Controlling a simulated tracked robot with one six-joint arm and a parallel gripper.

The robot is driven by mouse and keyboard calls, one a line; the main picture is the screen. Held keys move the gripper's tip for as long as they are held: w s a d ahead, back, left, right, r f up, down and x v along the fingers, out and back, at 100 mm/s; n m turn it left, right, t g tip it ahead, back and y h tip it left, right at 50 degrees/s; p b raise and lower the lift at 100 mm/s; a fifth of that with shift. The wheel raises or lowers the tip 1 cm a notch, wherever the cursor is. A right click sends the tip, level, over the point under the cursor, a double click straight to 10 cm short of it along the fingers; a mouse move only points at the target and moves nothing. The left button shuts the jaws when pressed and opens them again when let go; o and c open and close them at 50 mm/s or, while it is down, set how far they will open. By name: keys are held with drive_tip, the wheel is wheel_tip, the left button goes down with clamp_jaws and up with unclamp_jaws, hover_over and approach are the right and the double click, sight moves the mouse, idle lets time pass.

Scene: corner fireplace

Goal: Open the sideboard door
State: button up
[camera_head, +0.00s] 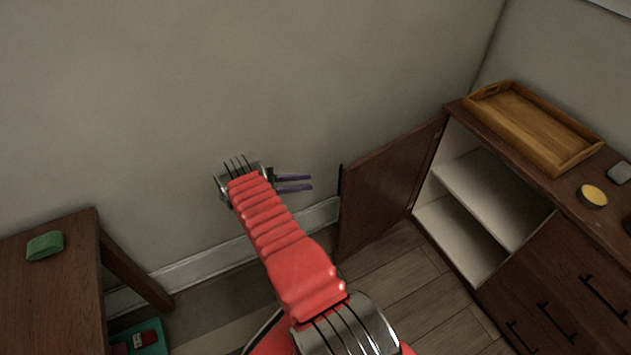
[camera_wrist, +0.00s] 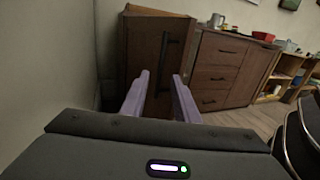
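The sideboard (camera_head: 455,107) is dark wood and stands at the right of the head view. Its door (camera_head: 390,185) stands wide open, swung out to the left, and the pale inside with a shelf shows. The door's dark handle (camera_head: 341,180) is near its free edge. My gripper (camera_head: 309,182) is left of that edge, apart from it, with its purple fingers pointing toward the door. In the wrist view the fingers (camera_wrist: 160,76) are spread with nothing between them. The door (camera_wrist: 143,55) and its handle (camera_wrist: 164,50) show beyond them.
A wooden tray (camera_head: 535,125), a yellow-topped round tin (camera_head: 592,196) and a grey item (camera_head: 620,172) lie on the sideboard. Drawers (camera_head: 565,290) are right of the opening. A wooden table (camera_head: 50,300) with a green item (camera_head: 45,246) stands at left. The wall is close behind my gripper.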

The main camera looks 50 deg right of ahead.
drive_tip(key=shift+v, duration=0.9)
drive_tip(key=shift+c, duration=0.3)
